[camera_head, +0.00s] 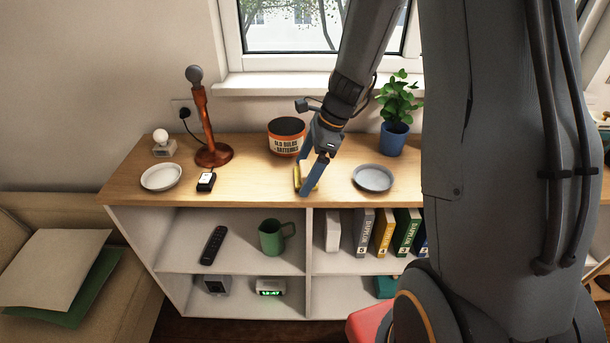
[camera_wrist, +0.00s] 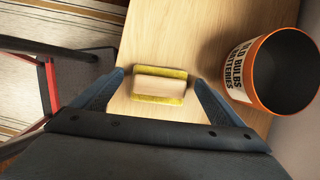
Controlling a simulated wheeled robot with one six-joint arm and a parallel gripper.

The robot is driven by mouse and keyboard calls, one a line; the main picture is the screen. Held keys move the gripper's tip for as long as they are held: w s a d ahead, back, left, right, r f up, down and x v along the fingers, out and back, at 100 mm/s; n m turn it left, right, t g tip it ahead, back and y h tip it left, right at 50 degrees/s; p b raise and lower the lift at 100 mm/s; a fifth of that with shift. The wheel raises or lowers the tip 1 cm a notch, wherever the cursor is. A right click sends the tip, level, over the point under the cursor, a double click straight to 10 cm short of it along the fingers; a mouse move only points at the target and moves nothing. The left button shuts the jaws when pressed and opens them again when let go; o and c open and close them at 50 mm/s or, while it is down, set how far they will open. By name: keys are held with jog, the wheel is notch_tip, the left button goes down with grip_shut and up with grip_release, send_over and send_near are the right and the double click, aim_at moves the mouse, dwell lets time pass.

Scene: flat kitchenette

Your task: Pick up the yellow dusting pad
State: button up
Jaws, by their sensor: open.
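The yellow dusting pad (camera_wrist: 159,99) lies on the wooden shelf top, with a pale block-shaped handle (camera_wrist: 160,86) on its upper side. In the head view the pad (camera_head: 298,178) is partly hidden by my gripper. My gripper (camera_head: 307,178) points down at the pad, its blue fingers on either side of it. In the wrist view my gripper (camera_wrist: 161,78) is open, one finger left of the pad and one right, with a gap showing on both sides. I cannot tell how high the fingertips are above the wood.
An orange bin (camera_head: 287,137) for old bulbs and batteries stands just behind the pad. A grey plate (camera_head: 373,178) and a blue plant pot (camera_head: 393,139) are to the right. A white plate (camera_head: 161,177), a black box (camera_head: 206,181) and an orange lamp (camera_head: 212,153) are to the left.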

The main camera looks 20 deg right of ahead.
aim_at(305, 168)
jog(key=c, duration=1.2)
jog(key=shift+o, duration=0.2)
jog(key=shift+r, duration=0.1)
notch_tip(305, 168, up, 10)
jog(key=shift+f+b, duration=0.1)
jog(key=shift+b, duration=0.45)
